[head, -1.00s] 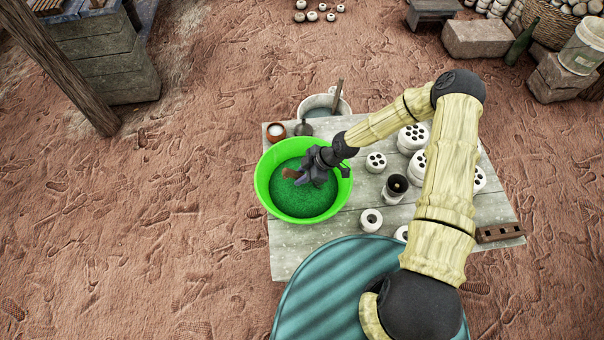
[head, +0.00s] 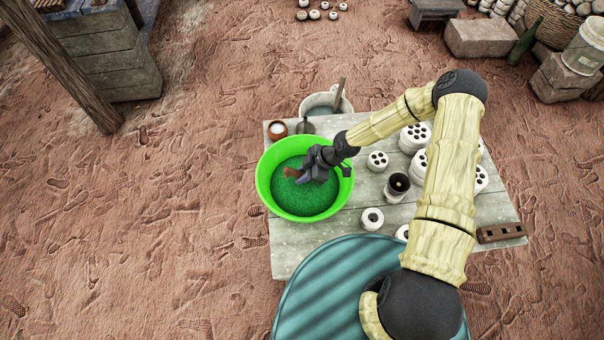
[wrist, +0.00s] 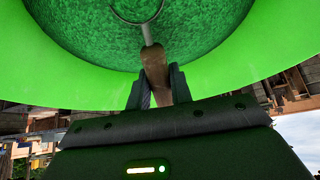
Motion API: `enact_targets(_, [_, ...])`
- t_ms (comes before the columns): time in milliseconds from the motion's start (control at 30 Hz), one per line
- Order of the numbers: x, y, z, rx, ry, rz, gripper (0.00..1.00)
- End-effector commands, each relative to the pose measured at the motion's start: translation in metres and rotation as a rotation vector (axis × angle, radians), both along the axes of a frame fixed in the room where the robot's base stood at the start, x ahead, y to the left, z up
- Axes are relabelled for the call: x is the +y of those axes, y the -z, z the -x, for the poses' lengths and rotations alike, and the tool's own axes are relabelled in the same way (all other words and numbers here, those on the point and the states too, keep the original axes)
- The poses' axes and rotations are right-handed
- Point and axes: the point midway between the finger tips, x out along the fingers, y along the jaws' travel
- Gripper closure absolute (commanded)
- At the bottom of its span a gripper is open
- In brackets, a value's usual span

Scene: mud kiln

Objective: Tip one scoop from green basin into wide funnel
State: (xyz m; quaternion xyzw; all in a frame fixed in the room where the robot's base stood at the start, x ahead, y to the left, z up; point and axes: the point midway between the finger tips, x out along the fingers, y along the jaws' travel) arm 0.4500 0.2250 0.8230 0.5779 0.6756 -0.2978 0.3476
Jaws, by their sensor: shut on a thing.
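The green basin (head: 262,190) stands at the left of the table and holds green granular material (head: 305,203); its wall also shows in the wrist view (wrist: 60,80). My gripper (head: 306,174) is inside the basin's rim, low over the material. In the wrist view my gripper (wrist: 153,88) is shut on the brown handle of a scoop (wrist: 153,62). The scoop's thin metal neck leads to a round bowl outline against the green material, partly cut off by the frame. A dark round opening on a white body (head: 398,185), right of the basin, looks like the funnel.
White pieces with several holes (head: 377,161) stand on the grey table (head: 300,262) to the right, partly behind my arm. A perforated brick (head: 502,233) lies at the right edge.

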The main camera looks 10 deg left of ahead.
Motion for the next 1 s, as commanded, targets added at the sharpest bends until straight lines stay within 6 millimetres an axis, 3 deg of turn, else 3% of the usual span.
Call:
enact_targets(433, [0.001, -0.002, 0.000, -0.001, -0.002, 0.000, 0.97])
enact_targets(1000, [0.001, -0.034, 0.000, 0.000, -0.002, -0.001, 0.97])
